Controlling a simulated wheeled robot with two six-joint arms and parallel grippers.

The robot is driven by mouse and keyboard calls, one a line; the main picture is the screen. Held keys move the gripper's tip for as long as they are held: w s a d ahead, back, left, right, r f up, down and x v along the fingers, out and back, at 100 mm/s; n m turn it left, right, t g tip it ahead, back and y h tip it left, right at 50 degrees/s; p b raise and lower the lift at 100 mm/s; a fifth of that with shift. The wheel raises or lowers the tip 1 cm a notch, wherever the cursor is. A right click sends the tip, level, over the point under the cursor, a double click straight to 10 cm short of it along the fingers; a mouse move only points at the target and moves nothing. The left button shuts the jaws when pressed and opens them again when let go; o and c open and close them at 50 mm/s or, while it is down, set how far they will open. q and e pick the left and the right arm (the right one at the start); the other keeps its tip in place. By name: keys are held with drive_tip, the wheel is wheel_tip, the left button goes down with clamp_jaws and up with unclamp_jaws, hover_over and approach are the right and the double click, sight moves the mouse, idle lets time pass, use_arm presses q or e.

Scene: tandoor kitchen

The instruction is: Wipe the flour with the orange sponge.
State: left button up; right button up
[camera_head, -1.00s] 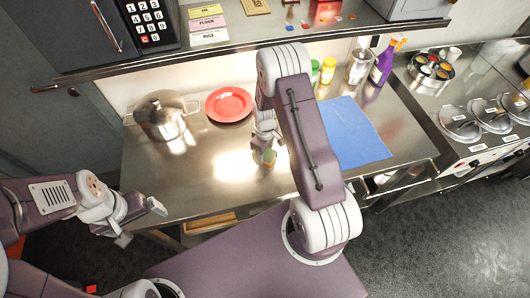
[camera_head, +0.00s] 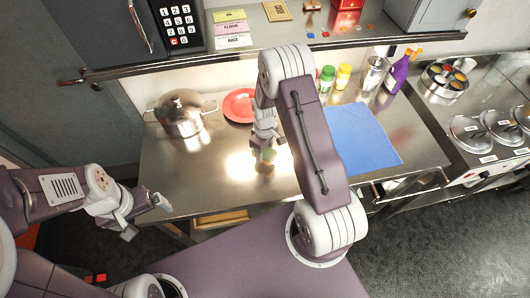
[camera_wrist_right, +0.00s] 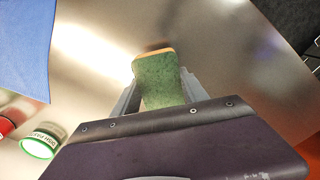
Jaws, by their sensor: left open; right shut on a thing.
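My right gripper (camera_head: 268,151) is shut on a sponge (camera_wrist_right: 157,83) with a green rough face and a thin orange layer at its edge. It holds the sponge over the middle of the steel counter (camera_head: 198,172); I cannot tell whether the sponge touches the surface. In the head view the sponge is small and partly hidden by the fingers. My left gripper (camera_head: 143,215) is open and empty in front of the counter's left end. I cannot make out flour; bright glare covers part of the counter around the sponge.
A lidded pot (camera_head: 183,114) and a red plate (camera_head: 238,106) stand at the back left. A blue mat (camera_head: 362,138) lies to the right. Shakers (camera_head: 343,76), a steel canister (camera_head: 374,73) and a purple spray bottle (camera_head: 397,74) stand behind it. A shelf (camera_head: 290,48) overhangs the back.

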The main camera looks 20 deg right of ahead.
drive_tip(key=shift+r, duration=0.65)
drive_tip(key=shift+w+a+r+p, duration=0.1)
drive_tip(key=shift+a+r+p, duration=0.05)
drive_tip(key=shift+r+p, duration=0.45)
drive_tip(key=shift+a+r+p, duration=0.1)
drive_tip(key=shift+r+p, duration=0.4)
drive_tip(key=shift+p, duration=0.05)
drive_tip(key=shift+r, duration=0.25)
drive_tip(key=shift+d, duration=0.25)
drive_tip(key=shift+a, duration=0.15)
